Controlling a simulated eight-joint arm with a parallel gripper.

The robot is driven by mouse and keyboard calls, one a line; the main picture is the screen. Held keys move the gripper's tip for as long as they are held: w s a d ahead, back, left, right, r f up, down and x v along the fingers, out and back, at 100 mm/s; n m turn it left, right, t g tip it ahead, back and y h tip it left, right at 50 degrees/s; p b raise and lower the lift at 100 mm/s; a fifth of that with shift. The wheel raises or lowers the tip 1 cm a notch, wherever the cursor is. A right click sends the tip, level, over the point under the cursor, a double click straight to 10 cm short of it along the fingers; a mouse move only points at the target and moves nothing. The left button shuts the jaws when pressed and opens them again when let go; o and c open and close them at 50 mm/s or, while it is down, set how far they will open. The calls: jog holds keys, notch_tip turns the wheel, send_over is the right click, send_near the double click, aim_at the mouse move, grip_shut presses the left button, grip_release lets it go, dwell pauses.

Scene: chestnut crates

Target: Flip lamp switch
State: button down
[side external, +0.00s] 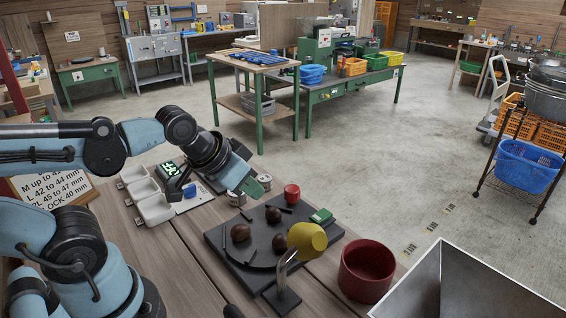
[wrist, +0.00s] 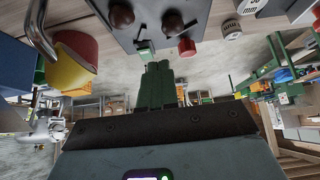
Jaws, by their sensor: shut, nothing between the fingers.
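A lamp with a yellow shade (side external: 307,240), a bent metal neck and a dark base (side external: 282,298) stands at the front right of a dark board (side external: 225,253). Its yellow shade also shows at the upper left of the wrist view (wrist: 68,76). I cannot make out a switch for sure; a small green-topped block (side external: 321,215) sits at the board's far right corner and also shows in the wrist view (wrist: 145,50). My gripper (side external: 264,184) has green fingers, shut and empty, above the table behind the board. They also show in the wrist view (wrist: 156,72), apart from the block.
Several brown balls (side external: 273,215) and a red cylinder (side external: 291,193) are on or beside the board. A dark red bowl (side external: 367,270) stands right of the lamp, near a grey metal bin (side external: 470,285). White trays (side external: 155,207) and a green display (side external: 169,168) are at left.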

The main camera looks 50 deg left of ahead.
notch_tip(320, 180, up, 4)
jog(key=r+n+g, duration=0.1)
jog(key=n+g, duration=0.6)
jog(key=n, duration=1.1)
send_over(325, 212)
jog(key=shift+f, duration=0.25)
notch_tip(325, 212, down, 14)
jog(key=shift+f, duration=0.2)
jog(key=shift+s, duration=0.1)
jog(key=shift+s+r, duration=0.3)
jog(key=shift+s, duration=0.35)
